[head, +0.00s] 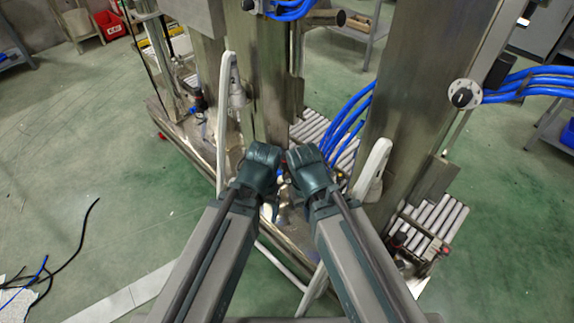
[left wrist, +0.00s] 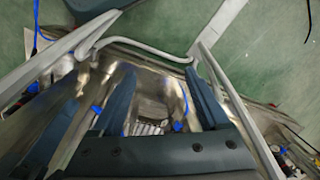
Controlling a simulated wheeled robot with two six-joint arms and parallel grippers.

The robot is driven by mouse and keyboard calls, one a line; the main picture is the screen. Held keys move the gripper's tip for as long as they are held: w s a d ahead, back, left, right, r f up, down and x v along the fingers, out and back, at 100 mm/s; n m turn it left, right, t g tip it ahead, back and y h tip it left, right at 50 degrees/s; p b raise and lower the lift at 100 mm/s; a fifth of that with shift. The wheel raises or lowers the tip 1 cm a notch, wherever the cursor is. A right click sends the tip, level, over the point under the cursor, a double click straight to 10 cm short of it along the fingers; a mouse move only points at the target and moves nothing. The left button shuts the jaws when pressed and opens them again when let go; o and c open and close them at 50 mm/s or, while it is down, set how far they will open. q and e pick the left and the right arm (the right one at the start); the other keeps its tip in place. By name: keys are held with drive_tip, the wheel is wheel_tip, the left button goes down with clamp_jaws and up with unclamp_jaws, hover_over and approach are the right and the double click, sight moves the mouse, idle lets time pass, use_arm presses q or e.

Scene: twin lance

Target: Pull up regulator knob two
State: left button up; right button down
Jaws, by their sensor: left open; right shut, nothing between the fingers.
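My left gripper (head: 262,165) is at the centre of the head view, its fingers mostly hidden by its own wrist. In the left wrist view its two fingers (left wrist: 160,76) are spread with nothing between them. My right gripper (head: 308,168) is close beside it, shut and empty, its fingers also mostly hidden. A small regulator-like fitting with a dark knob and blue part (head: 201,104) stands left of the grippers, apart from them. Another dark knob (head: 399,239) is at the lower right on the machine, away from both grippers. I cannot tell which is regulator knob two.
White guard rails (head: 222,125) rise left of my grippers, and another white bar (head: 373,165) is to the right. A steel column (head: 400,100) and blue hoses (head: 345,125) stand close behind. Green floor at left is mostly open.

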use_arm(q)
drive_tip(key=w+a+f+n+b, duration=0.2)
drive_tip(key=w+a+f, duration=0.1)
drive_tip(key=w+a, duration=0.15)
drive_tip(key=n+t+h, duration=0.1)
drive_tip(key=t, duration=0.4)
approach(286, 154)
drive_tip(key=v, duration=0.2)
drive_tip(key=shift+a+r, duration=0.1)
drive_tip(key=shift+r, duration=0.2)
use_arm(e)
wheel_tip(286, 154, down, 3)
drive_tip(key=shift+f, duration=0.15)
use_arm(q)
drive_tip(key=shift+f, duration=0.1)
use_arm(e)
drive_tip(key=shift+f, duration=0.15)
use_arm(q)
drive_tip(key=b+x, duration=1.2)
drive_tip(key=x, duration=0.1)
drive_tip(key=shift+f+b, duration=0.35)
drive_tip(key=shift+b, duration=0.05)
use_arm(e)
wheel_tip(286, 154, down, 12)
drive_tip(key=shift+f, duration=0.2)
